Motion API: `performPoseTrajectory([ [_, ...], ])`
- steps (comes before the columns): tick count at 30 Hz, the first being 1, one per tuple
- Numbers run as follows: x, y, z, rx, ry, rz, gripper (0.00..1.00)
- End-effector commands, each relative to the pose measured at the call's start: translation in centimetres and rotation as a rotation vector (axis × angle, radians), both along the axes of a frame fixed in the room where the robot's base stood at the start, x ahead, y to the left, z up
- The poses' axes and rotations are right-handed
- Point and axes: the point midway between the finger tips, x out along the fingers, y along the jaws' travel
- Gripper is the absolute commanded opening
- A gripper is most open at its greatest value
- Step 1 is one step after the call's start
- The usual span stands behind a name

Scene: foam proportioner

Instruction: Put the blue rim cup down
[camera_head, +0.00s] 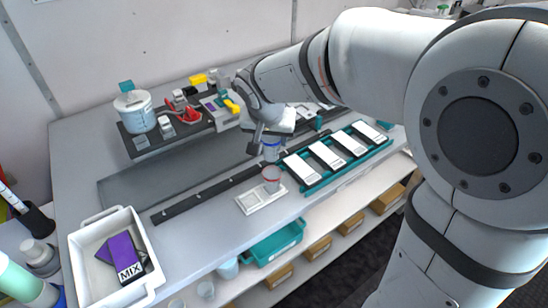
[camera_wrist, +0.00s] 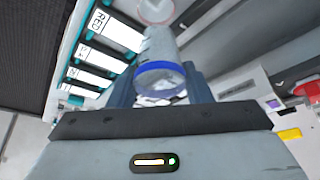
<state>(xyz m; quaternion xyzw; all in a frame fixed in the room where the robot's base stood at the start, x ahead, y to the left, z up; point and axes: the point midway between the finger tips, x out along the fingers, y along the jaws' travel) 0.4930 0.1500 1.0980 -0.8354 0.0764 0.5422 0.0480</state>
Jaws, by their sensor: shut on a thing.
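The blue rim cup (camera_head: 271,153) is a small translucent cup with a blue ring. It hangs below my wrist, over the worktop near the front rail. In the wrist view the blue rim cup (camera_wrist: 161,76) sits between the two dark fingers of my gripper (camera_wrist: 160,90), which is shut on it. My gripper (camera_head: 271,143) is partly hidden by my wrist in the head view. Whether the cup's base touches anything is hard to tell.
A teal rack (camera_head: 318,185) with several white labelled cards is right of the cups. A dark rail (camera_head: 205,193) runs to the left. A white bin (camera_head: 80,246) holding purple MIX packs is front left. A tub (camera_head: 134,112) and small items stand on a dark shelf behind.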

Motion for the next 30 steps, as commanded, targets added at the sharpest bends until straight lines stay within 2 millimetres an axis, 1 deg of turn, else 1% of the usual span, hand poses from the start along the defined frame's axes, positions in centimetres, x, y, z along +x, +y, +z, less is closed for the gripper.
performPoseTrajectory([
  [1,0.0,-0.1,-0.8,-0.002,0.002,0.0,0.23],
  [5,0.1,-0.2,-2.0,0.0,0.001,-0.004,0.23],
  [12,0.1,-0.3,-5.2,-0.001,0.002,-0.004,0.23],
  [15,0.1,-0.3,-5.6,0.001,-0.001,-0.005,0.23],
  [21,0.1,-0.3,-5.6,0.001,-0.001,-0.005,0.23],
  [30,0.1,-0.3,-6.4,0.0,-0.001,-0.006,0.23],
])
